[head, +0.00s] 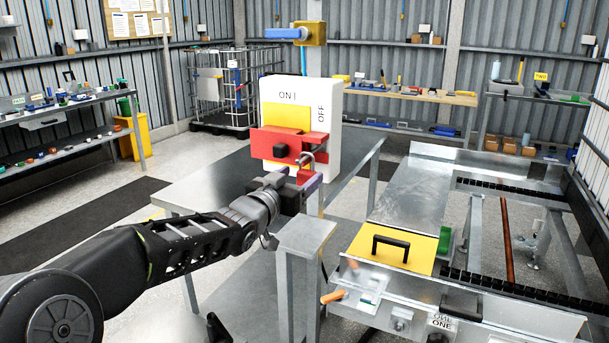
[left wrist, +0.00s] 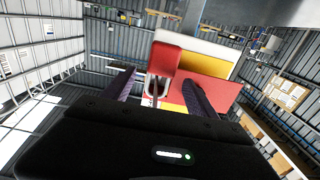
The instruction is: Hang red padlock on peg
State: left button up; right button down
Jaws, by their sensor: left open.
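A white switch box (head: 330,120) marked ON and OFF carries a yellow plate (head: 287,117) and a red handle (head: 265,140) with a black knob. The red padlock (head: 305,177) is at the handle's lower right, its metal shackle close against the handle; I cannot tell if it passes through. My left gripper (head: 290,184) is open just below the handle, beside the padlock. In the left wrist view, a red block with a metal bar (left wrist: 166,58) shows ahead, between the open fingers (left wrist: 160,92). I cannot make out the peg. My right gripper is not in view.
A grey metal post (head: 305,236) stands just right of my left wrist. A yellow lid with a black handle (head: 395,248) lies on the metal line at right. A yellow and blue valve (head: 310,34) is above the box. Shelves line the walls.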

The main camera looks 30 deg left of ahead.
pick_arm(q)
jog(key=s, duration=0.4)
jog(key=shift+f, duration=0.1)
dwell(0.4)
jog(key=s+d+f+n+g+h+p, duration=0.1)
jog(key=s+d+f+g, duration=0.2)
jog(key=f, duration=0.8)
jog(key=s+d+f+g, duration=0.1)
jog(key=d+f+g, duration=0.1)
jog(key=d+f, duration=0.65)
jog(key=s+d+f+n+g+h+p, duration=0.1)
jog(key=f+g, duration=0.2)
jog(key=f, duration=1.1)
jog(key=s+d+f+g+p, duration=0.1)
jog(key=s+d+f+g, duration=0.2)
jog(key=s, duration=0.6)
jog(key=s+d+f+g+h+p, duration=0.1)
jog(key=s+d+f+g, duration=0.2)
jog(key=s+d+f, duration=0.4)
jog(key=s+d+f+g+h+p, duration=0.1)
jog(key=s+d+f+g, duration=0.2)
jog(key=s+d+f, duration=0.3)
jog(key=s+f, duration=0.3)
jog(key=s, duration=0.4)
jog(key=shift+s+f, duration=0.2)
jog(key=shift+f, duration=0.2)
jog(key=shift+d, duration=0.1)
jog(key=shift+c, duration=0.2)
